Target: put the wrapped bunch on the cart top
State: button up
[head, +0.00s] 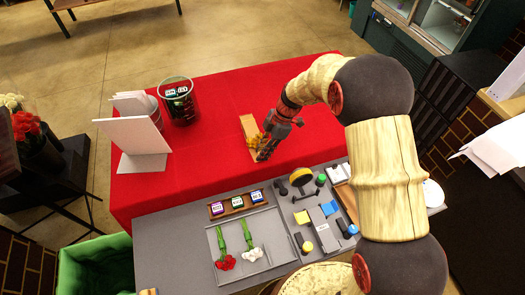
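A tan paper-wrapped bunch (248,125) with yellow flowers lies on the red-covered table, its flower end toward me. My gripper (264,153) is pointed down at the flower end, close beside or over it. The fingers are small and dark here, and I cannot tell whether they touch the bunch or how far apart they are. A grey top (160,232), which may be the cart top, stands at the near edge of the red table.
A shallow grey tray (217,262) holds red and white flowers. Small tools and blocks (318,225) crowd the grey top's right half; its left end is bare. A white card (133,140) and a dark glass container (178,100) stand on the red table (200,180). A green bin (95,265) is at lower left.

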jog(key=o, duration=0.4)
jog(key=shift+o, duration=1.3)
jog(key=shift+o, duration=0.9)
jog(key=shift+r, duration=0.1)
jog(key=shift+r+p, duration=0.9)
jog(key=shift+r, duration=2.55)
